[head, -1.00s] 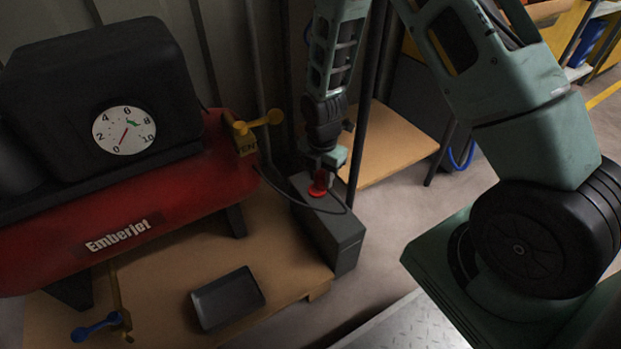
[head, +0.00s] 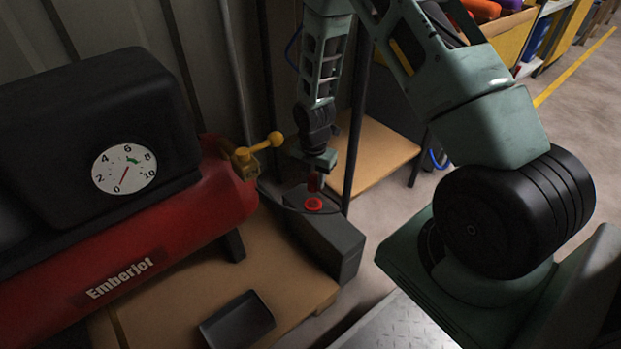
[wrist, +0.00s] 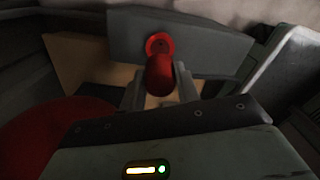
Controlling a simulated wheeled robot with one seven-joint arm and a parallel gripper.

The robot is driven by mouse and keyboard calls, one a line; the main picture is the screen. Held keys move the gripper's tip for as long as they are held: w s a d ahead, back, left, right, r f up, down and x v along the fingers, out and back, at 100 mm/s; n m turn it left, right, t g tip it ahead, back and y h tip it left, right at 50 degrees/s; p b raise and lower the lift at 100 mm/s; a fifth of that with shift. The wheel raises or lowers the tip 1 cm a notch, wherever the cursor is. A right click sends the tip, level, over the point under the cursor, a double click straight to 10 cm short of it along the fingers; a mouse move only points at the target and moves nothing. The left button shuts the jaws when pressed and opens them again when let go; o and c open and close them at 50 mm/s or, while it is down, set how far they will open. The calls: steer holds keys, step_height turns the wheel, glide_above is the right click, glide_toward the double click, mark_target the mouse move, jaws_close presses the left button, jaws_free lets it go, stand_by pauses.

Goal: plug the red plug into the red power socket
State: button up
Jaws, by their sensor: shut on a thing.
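The red plug (head: 314,182) is upright between the fingers of my gripper (head: 316,174), which is shut on it. The red power socket (head: 313,204) is a red ring on top of a dark grey box (head: 330,242). In the head view the plug is just above the socket, seemingly with a small gap. In the wrist view the plug (wrist: 159,76) hides the lower edge of the socket (wrist: 159,44), whose dark centre partly shows. My gripper's fingers (wrist: 160,72) stand on both sides of the plug.
A red compressor (head: 190,220) with a round gauge (head: 124,169) and a yellow valve handle (head: 258,150) stands at left. A dark cable (head: 275,203) runs near the box. A black tray (head: 237,322) lies on the wooden board (head: 285,285). A dark post (head: 354,150) stands close right of my gripper.

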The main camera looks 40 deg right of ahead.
mark_target(313, 177)
steer(key=shift+f, duration=0.15)
step_height(313, 177, down, 6)
steer(key=b, duration=0.5)
steer(key=shift+r+b, duration=0.2)
steer(key=shift+b, duration=0.1)
steer(key=shift+r+p, duration=0.1)
steer(key=shift+p, duration=0.95)
stand_by(1.7)
steer(key=shift+f+b, duration=0.3)
steer(key=shift+f, duration=0.35)
stand_by(0.4)
steer(key=o, duration=1)
steer(key=shift+r, duration=0.1)
step_height(313, 177, up, 17)
steer(key=p, duration=0.8)
steer(key=shift+r, duration=0.15)
